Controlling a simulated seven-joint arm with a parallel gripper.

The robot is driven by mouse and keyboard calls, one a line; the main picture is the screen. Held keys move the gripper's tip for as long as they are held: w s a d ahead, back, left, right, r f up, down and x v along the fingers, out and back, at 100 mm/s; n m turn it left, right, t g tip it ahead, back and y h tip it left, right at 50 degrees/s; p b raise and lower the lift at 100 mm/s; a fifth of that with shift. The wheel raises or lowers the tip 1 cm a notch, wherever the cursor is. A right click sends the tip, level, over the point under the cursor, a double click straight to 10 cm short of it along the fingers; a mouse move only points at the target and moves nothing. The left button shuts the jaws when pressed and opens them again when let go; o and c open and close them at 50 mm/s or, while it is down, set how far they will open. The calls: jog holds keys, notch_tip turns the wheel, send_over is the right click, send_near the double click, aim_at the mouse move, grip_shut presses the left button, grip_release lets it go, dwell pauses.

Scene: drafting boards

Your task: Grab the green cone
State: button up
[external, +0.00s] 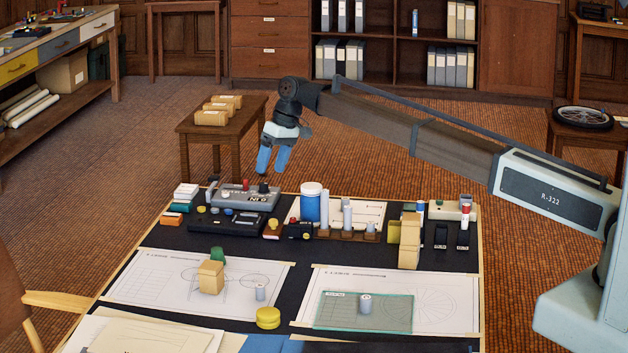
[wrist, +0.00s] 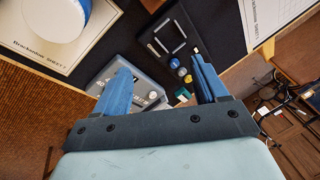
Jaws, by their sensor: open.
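The green cone (external: 217,254) stands on the left drawing sheet in the external view. Its lower part is hidden behind a tan wooden block (external: 210,278), so only its top shows. My gripper (external: 272,162) is open and empty, pointing down over the far edge of the table, beyond the cone and to its right in the picture. In the wrist view, nothing sits between the blue fingers of my gripper (wrist: 160,75). I cannot make out the cone in the wrist view.
A grey control box (external: 246,197) stands below my gripper; it also shows in the wrist view (wrist: 142,92). A blue-and-white jar (external: 311,204) and grey cylinders stand at the back.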

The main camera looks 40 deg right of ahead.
jog(key=s+a+r+n+g+h, duration=0.1)
jog(key=s+a, duration=0.1)
jog(key=a, duration=0.5)
jog(key=s+a+r+h, duration=0.1)
jog(key=s+a, duration=0.2)
jog(key=a, duration=0.4)
jog(key=h, duration=0.1)
send_over(215, 248)
notch_tip(215, 248, down, 4)
jog(key=r, duration=0.1)
jog(key=shift+n, duration=0.4)
notch_tip(215, 248, down, 8)
jog(key=shift+w+f, duration=0.15)
jog(key=shift+s+f, duration=0.2)
jog(key=shift+f, duration=2.45)
jog(key=shift+c, duration=0.2)
jog(key=c, duration=1.1)
